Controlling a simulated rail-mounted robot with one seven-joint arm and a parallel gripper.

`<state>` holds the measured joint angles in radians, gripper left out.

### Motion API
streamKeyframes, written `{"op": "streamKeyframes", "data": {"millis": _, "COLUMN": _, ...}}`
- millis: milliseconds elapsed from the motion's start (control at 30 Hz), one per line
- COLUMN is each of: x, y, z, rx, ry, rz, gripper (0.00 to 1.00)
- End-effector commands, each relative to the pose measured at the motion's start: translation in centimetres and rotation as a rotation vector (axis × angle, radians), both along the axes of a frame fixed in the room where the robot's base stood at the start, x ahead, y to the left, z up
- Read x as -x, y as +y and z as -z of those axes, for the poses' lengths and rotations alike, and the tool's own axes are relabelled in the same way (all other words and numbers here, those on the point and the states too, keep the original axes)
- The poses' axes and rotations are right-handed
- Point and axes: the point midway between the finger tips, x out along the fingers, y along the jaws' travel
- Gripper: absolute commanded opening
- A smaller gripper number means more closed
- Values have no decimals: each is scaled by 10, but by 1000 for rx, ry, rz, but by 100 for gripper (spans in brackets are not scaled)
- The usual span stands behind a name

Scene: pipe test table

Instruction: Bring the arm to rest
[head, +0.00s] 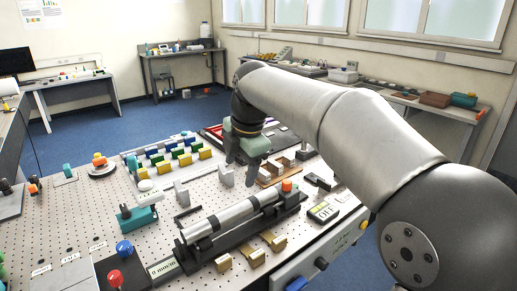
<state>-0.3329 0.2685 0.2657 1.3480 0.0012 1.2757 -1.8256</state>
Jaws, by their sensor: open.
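My gripper (241,172) hangs at the end of my arm above the back middle of the pipe test table (112,215). Its fingers point down and are apart, with nothing seen between them. My arm reaches in from the right and covers part of the table's right side. A grey pipe (232,215) lies in a long dark fixture (193,255) in front of the gripper, apart from it. The exact height of the fingertips above the table is hard to tell.
Yellow, green and blue blocks (180,157) stand in rows left of the gripper. A wooden tray (283,168) is just to its right. A teal clamp (138,216) and red and blue knobs (124,248) stand at the left front. The perforated surface at left is partly free.

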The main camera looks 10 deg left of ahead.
Motion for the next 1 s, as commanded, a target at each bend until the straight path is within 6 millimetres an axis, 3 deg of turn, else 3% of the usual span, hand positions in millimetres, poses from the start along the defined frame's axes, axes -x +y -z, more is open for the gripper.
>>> {"op": "streamKeyframes", "data": {"millis": 167, "x": 20, "y": -60, "z": 24, "rx": 2, "ry": 65, "rz": 368, "gripper": 66}}
{"op": "streamKeyframes", "data": {"millis": 267, "x": 46, "y": -115, "z": 50, "rx": -11, "ry": 118, "rz": 729, "gripper": 66}}
{"op": "streamKeyframes", "data": {"millis": 400, "x": 101, "y": -192, "z": 94, "rx": -51, "ry": 189, "rz": 1291, "gripper": 66}}
{"op": "streamKeyframes", "data": {"millis": 533, "x": 161, "y": -245, "z": 137, "rx": -99, "ry": 245, "rz": 1772, "gripper": 66}}
{"op": "streamKeyframes", "data": {"millis": 600, "x": 190, "y": -263, "z": 157, "rx": -122, "ry": 269, "rz": 1980, "gripper": 66}}
{"op": "streamKeyframes", "data": {"millis": 733, "x": 227, "y": -281, "z": 183, "rx": -150, "ry": 301, "rz": 2242, "gripper": 66}}
{"op": "streamKeyframes", "data": {"millis": 1000, "x": 231, "y": -283, "z": 185, "rx": -154, "ry": 303, "rz": 2268, "gripper": 66}}
